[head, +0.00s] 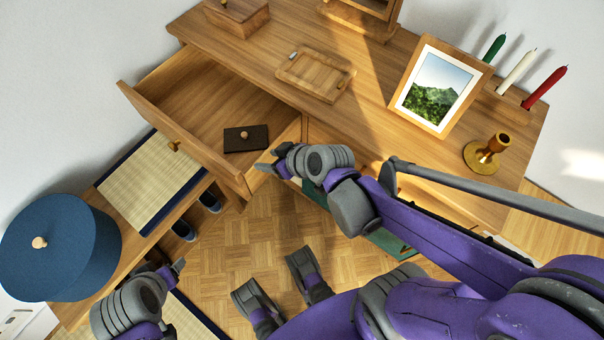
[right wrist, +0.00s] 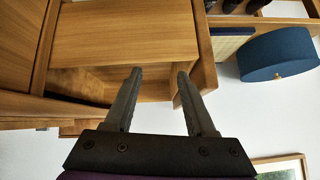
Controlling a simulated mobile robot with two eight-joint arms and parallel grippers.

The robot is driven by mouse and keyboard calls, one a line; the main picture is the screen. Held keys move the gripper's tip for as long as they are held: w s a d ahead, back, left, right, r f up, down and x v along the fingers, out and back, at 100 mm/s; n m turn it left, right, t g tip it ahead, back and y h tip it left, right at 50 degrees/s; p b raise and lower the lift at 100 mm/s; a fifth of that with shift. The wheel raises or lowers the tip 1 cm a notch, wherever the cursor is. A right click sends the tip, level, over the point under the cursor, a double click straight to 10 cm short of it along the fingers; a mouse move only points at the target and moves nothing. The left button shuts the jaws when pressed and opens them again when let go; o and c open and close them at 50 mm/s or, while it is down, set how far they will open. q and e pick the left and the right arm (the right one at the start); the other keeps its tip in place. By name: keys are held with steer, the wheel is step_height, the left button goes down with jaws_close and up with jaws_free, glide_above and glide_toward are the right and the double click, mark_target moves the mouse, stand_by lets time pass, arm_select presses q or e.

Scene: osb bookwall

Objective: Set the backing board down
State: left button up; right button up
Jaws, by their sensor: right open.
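A dark brown board (head: 246,138) with a small round wooden knob lies flat in the open drawer (head: 190,98), near its right front corner; it looks like the backing board. My right gripper (head: 268,166) is just below it in the head view, at the drawer's edge, and apart from the board. In the right wrist view the two fingers (right wrist: 159,75) stand apart with nothing between them, and the board does not show. My left gripper (head: 178,266) is at the lower left, away from the drawer; its jaw opening is unclear.
On the desk are a framed landscape picture (head: 435,85), a shallow wooden tray (head: 315,75), a wooden box (head: 237,17), a brass candlestick (head: 487,152) and several candles. A blue round box (head: 58,246) stands on the low bench at left.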

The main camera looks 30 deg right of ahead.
steer(key=s+d+m+g+h, duration=0.2)
steer(key=s+d+g+h, duration=0.1)
steer(key=s, duration=0.8)
steer(key=shift+s+d+r+m+g, duration=0.2)
steer(key=shift+r+m+g, duration=0.1)
steer(key=shift+r, duration=0.1)
arm_select(q)
steer(key=shift+c, duration=0.3)
